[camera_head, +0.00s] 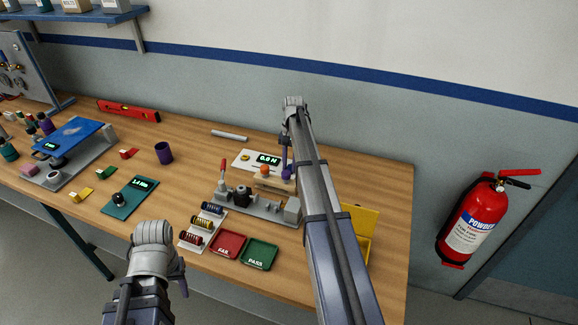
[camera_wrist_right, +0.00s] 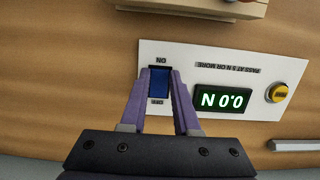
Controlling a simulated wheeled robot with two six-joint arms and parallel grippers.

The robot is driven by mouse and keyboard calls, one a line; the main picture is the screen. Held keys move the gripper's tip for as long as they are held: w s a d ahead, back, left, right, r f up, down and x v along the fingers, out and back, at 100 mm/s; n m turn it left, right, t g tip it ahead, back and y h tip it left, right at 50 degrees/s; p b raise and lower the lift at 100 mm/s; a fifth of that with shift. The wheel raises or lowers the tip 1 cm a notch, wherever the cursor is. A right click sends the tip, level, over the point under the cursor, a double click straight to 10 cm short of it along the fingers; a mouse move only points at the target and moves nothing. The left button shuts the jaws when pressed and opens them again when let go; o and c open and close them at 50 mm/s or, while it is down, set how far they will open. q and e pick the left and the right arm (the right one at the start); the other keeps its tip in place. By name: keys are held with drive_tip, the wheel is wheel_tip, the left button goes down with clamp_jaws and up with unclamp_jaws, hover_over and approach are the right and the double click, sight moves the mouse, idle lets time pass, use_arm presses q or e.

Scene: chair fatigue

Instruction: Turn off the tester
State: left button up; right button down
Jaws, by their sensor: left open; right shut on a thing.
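The tester's white panel (camera_head: 243,155) lies on the bench with a lit green display (camera_head: 268,159) reading 0.0 N. In the right wrist view the panel (camera_wrist_right: 225,62) appears upside down, with the display (camera_wrist_right: 222,100) lit and a yellow button (camera_wrist_right: 278,92). A blue switch (camera_wrist_right: 159,82) sits between ON and OFF labels. My right gripper (camera_wrist_right: 161,74) is shut on this switch, one purple finger on each side. In the head view my right arm hides the switch. My left gripper (camera_head: 182,282) is open and empty in front of the bench, its fingers partly hidden.
In front of the panel stands a grey test rig (camera_head: 258,207) with a red-handled lever (camera_head: 222,172). Red FAIL (camera_head: 228,244) and green PASS (camera_head: 259,254) trays and a rack of springs (camera_head: 193,240) lie near the front edge. A yellow box (camera_head: 362,216) is at right.

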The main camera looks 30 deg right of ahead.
drive_tip(key=shift+w+d+g+y, duration=0.1)
drive_tip(key=shift+g+y, duration=0.2)
drive_tip(key=shift+g, duration=0.1)
drive_tip(key=c, duration=0.6)
unclamp_jaws()
drive_tip(key=shift+c, duration=0.2)
drive_tip(key=p+v, duration=0.7)
drive_tip(key=v, duration=0.1)
drive_tip(key=shift+f, duration=0.1)
